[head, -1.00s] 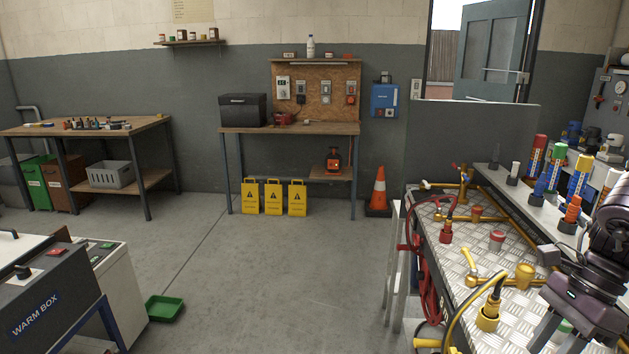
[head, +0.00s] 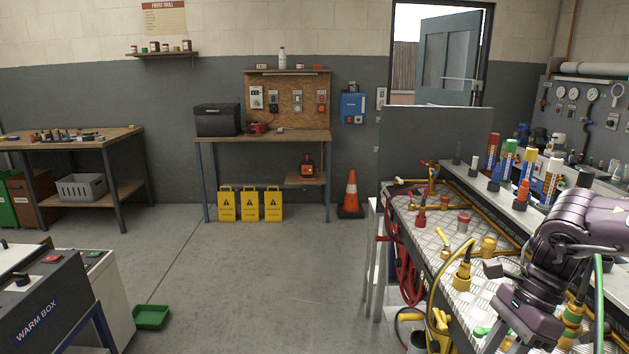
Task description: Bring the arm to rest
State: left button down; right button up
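My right arm comes in from the right edge over the metal-topped bench (head: 432,236). My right gripper (head: 517,343) points down at the lower right, above the bench's near part. Its two grey fingers stand apart with nothing visible between them; their tips are at or past the bottom edge. My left arm and gripper are not in view.
Yellow pipe fittings (head: 488,245), a yellow hose connector (head: 462,278) and a red hose (head: 406,270) are at the bench. Coloured cylinders (head: 508,158) stand on the shelf behind. A warm box (head: 45,305) is at lower left. The middle floor is clear.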

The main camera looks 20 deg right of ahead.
jog(key=w+a+f+m+t+y, duration=0.1)
jog(key=w+a+f+m+t, duration=0.15)
jog(key=a+f, duration=0.35)
jog(key=w+a+f+m+t, duration=0.1)
jog(key=a+f+m, duration=0.25)
jog(key=f, duration=0.55)
jog(key=w+a+f+m+t+h, duration=0.25)
jog(key=a+m+t, duration=0.55)
jog(key=m, duration=1)
jog(key=s+a+m+g+h, duration=0.3)
jog(key=s+m+g, duration=0.6)
jog(key=m, duration=1.5)
jog(key=s+f, duration=0.3)
jog(key=f, duration=1.3)
jog(key=s+f, duration=0.2)
jog(key=f, duration=1.3)
jog(key=s+d+f, duration=0.2)
jog(key=s+f, duration=0.6)
jog(key=s, duration=0.1)
jog(key=s+d+f, duration=0.1)
jog(key=s+f, duration=0.8)
jog(key=s, duration=0.1)
jog(key=shift+d+f+g, duration=0.15)
jog(key=shift+d+g, duration=0.2)
jog(key=shift+g, duration=0.1)
